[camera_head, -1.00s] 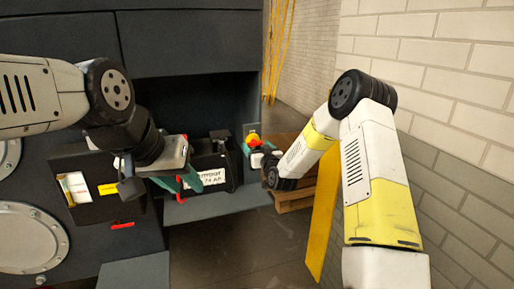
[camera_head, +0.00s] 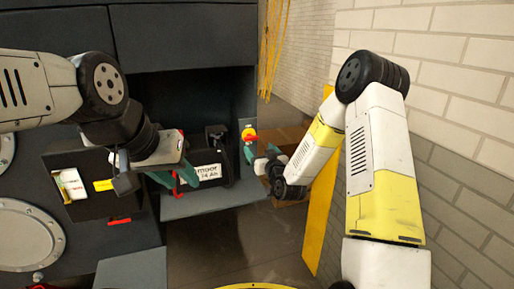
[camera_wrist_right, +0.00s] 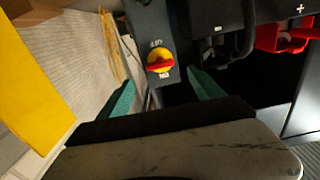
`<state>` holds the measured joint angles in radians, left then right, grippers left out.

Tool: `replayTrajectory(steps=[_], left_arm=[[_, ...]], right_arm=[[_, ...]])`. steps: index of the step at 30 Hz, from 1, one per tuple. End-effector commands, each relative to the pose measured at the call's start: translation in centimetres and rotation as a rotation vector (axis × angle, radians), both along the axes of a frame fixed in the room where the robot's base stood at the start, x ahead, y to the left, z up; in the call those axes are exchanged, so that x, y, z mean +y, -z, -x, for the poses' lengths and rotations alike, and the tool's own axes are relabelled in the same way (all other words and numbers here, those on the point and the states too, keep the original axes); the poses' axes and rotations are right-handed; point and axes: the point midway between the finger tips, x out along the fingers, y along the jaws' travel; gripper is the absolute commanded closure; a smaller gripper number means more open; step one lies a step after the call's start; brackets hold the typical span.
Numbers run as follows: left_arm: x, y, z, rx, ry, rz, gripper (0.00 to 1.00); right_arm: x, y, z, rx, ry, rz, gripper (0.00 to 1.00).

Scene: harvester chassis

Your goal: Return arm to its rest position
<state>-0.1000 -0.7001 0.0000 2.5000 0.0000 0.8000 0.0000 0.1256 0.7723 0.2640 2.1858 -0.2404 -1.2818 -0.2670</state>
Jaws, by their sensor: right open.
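My right arm comes in from the right in the head view, bent at its black elbow. My right gripper (camera_head: 259,158) is in front of and below a red and yellow rotary knob (camera_head: 249,134). In the right wrist view the teal fingers of the right gripper (camera_wrist_right: 163,95) are spread and empty, and the knob (camera_wrist_right: 160,60) shows beyond the gap, apart from them. My left gripper (camera_head: 178,178) is in front of a black battery (camera_head: 208,172) with a white label. A red part shows between its teal fingers; whether they grip it is unclear.
The battery stands on a grey shelf (camera_head: 215,203) in a dark chassis recess. A yellow panel (camera_head: 322,215) and a white brick wall (camera_head: 450,60) stand on the right. An open box (camera_head: 90,205) holding small items is at the left. Dark floor lies below.

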Motion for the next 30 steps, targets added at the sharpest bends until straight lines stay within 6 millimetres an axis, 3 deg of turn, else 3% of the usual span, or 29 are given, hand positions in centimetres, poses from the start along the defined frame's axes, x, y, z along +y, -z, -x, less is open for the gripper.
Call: replayTrajectory(steps=[10, 17, 23, 30], left_arm=[[0.0, 0.0, 0.0, 0.0, 0.0, 0.0, 0.64], [0.0, 0.0, 0.0, 0.0, 0.0, 0.0, 0.64], [0.0, 0.0, 0.0, 0.0, 0.0, 0.0, 0.64], [0.0, 0.0, 0.0, 0.0, 0.0, 0.0, 0.64]], right_arm=[[-0.1, -0.9, 0.0, 0.017, -0.006, 0.018, 0.24], [-1.7, -5.8, 2.1, 0.174, -0.017, 0.123, 0.24], [-4.6, -10.0, 7.2, 0.37, 0.017, 0.19, 0.24], [-8.3, -13.6, 17.0, 0.609, 0.079, 0.197, 0.24]])
